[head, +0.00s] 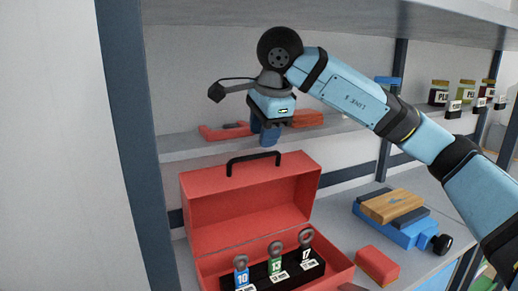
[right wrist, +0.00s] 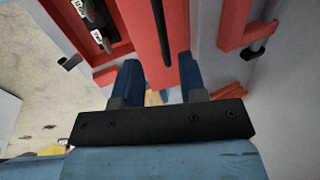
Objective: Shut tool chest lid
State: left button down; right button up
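The red tool chest (head: 212,268) sits on the workbench in the head view. Its lid (head: 245,200) stands open, tilted up at the back, with a black handle (head: 253,160) on its upper edge. Inside is a black holder (head: 285,273) with ring-ended tools labelled 10, 13 and 17. My right gripper (head: 265,132) is above the lid's upper edge, near the shelf. In the right wrist view its two blue fingers (right wrist: 160,78) are apart and nothing shows held between them; the red lid and dark handle bar (right wrist: 161,30) lie beyond them. My left gripper is out of view.
A shelf (head: 185,147) runs behind the lid, with a red tool (head: 223,132) and an orange-red item (head: 308,118) close to my gripper. A red block (head: 377,266) and a blue vise (head: 405,232) with a wooden block (head: 393,206) stand right of the chest. Small jars (head: 438,93) stand farther right.

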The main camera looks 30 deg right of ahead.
aim_at(258, 155)
jog(key=x, duration=0.5)
jog(key=shift+w, duration=0.2)
jog(key=shift+b, duration=0.3)
grip_shut()
